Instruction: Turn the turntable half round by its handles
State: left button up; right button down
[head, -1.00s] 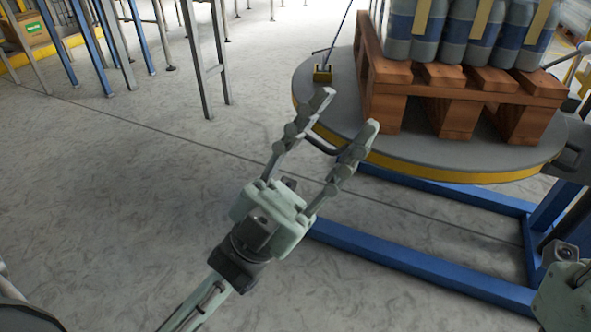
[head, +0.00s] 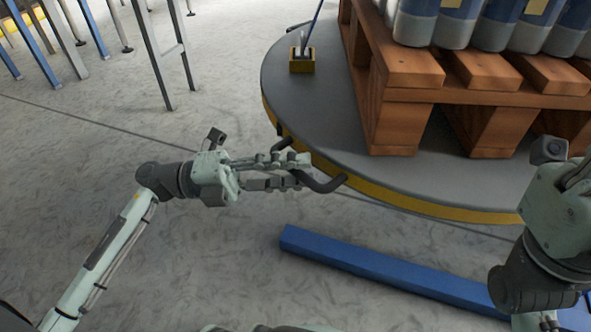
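The turntable (head: 330,140) is a grey disc with a yellow rim, filling the upper right of the head view. A dark bent handle (head: 328,186) sticks out from its near left rim. My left gripper (head: 304,170) reaches in from the left at this handle. Its two fingers lie close together, one on each side of the bar, and look closed on it; part of the bar is hidden by them. My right gripper's body (head: 560,205) is at the right edge, beside the turntable's near rim. Its fingers are out of frame, and no second handle can be made out.
A wooden pallet (head: 412,72) with blue-grey containers (head: 455,22) stands on the turntable. A small yellow block (head: 301,62) with a thin rod sits near the far left rim. A blue floor beam (head: 370,268) lies below. Grey floor at left is clear up to metal legs (head: 160,60).

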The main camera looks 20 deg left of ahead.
pick_arm(q)
jog(key=shift+d, duration=0.15)
grip_shut()
dwell(0.4)
